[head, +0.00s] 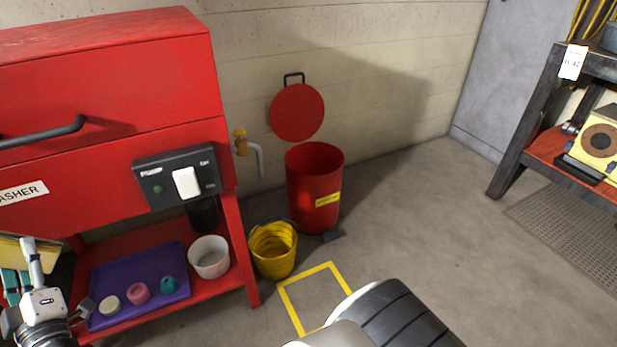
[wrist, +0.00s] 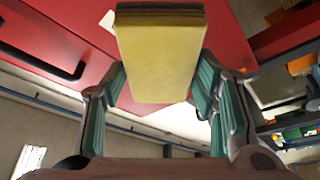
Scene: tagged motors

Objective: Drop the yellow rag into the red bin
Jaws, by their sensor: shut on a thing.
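The yellow rag (wrist: 160,55) looks like a thick folded block with a dark far edge. It sits between the teal fingers of my gripper (wrist: 162,82), which is shut on it. In the head view my gripper (head: 14,278) is at the lower left edge, beside the red washer, with part of the yellow rag (head: 14,252) showing. The red bin (head: 313,190) stands on the floor by the wall, well to the right of my gripper. Its round lid (head: 297,112) is raised behind it, and its mouth is open. The bottom inside is hidden.
The red washer (head: 100,90) fills the left. Its lower shelf holds a purple mat (head: 130,275) with small round things and a white cup (head: 210,257). A yellow bucket (head: 273,252) stands just left of the bin. The floor (head: 420,220) right of the bin is clear.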

